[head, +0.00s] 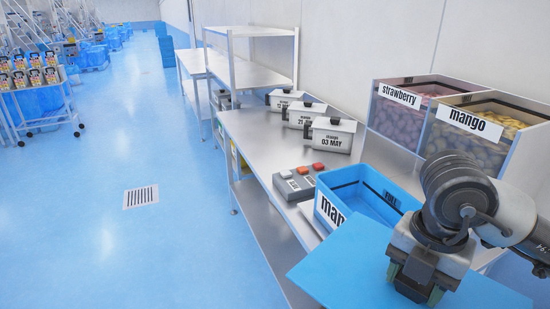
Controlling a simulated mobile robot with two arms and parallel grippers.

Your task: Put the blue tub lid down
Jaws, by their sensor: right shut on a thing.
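The blue tub lid (345,265) is a flat blue sheet at the bottom right of the head view. My right gripper (417,288) points down at it and is shut on it near its middle. The lid looks raised at the front of the bench, and what lies beneath it is hidden. A blue tub (377,196) with a mango label stands open just behind the lid. The lid covers part of the tub's near side in the picture. My left gripper is not in view.
A grey box with red buttons (301,181) sits left of the tub on the metal bench (252,130). Several dated white boxes (332,135) stand behind. Strawberry (398,112) and mango (468,137) bins stand at right. The floor at left is clear around a drain (141,196).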

